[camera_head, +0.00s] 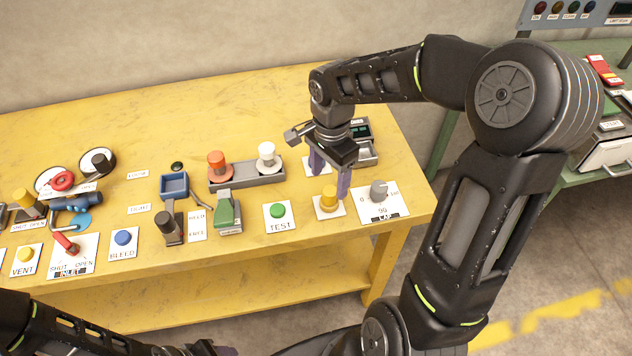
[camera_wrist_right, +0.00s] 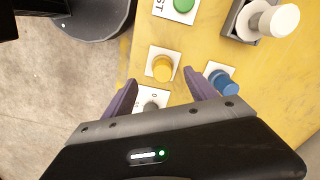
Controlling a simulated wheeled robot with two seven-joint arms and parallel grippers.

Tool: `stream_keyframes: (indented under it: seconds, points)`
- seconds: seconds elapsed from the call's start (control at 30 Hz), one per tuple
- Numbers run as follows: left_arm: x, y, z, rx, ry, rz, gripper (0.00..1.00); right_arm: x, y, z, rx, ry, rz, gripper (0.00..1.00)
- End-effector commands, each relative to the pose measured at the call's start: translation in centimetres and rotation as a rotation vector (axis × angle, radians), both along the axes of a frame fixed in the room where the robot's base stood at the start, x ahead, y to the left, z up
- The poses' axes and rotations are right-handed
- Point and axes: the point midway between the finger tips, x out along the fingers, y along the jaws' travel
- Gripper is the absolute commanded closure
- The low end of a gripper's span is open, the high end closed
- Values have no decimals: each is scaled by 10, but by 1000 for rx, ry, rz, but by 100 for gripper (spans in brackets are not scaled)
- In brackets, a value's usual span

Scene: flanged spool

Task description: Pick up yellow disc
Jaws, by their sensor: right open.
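The yellow disc (camera_head: 328,198) is a flanged spool shape standing on a white square plate near the front right of the yellow table. In the right wrist view the yellow disc (camera_wrist_right: 162,67) shows between and just beyond the fingertips. My right gripper (camera_head: 329,178) is open, pointing down close to the disc, with a purple finger on either side in the picture. The same gripper (camera_wrist_right: 160,80) looks empty in the wrist view; I cannot tell its exact height. Part of my left arm shows at the bottom left of the head view, its jaws unclear.
A blue spool (camera_wrist_right: 222,82) stands close to one right finger. A grey knob on the LAP plate (camera_head: 383,208), a green TEST button (camera_head: 278,210) and a rack with orange (camera_head: 217,163) and white (camera_head: 266,154) spools are near.

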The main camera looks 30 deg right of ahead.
Motion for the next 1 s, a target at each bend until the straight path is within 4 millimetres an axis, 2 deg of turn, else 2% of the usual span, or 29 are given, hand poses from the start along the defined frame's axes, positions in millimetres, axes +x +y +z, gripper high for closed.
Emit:
stream_keyframes:
  seconds: [0.4, 0.7, 1.0]
  points:
    - [-1, 0, 0, 0, 2, -1, 46, 0, 0, -1, 1, 0, 1, 34]
    - [-1, 0, 3, 1, 2, 0, 46, 0, 0, -26, 1, 1, 2, 34]
    - [-1, 0, 4, 1, 2, 0, 46, 0, -1, -27, 1, 0, 2, 34]
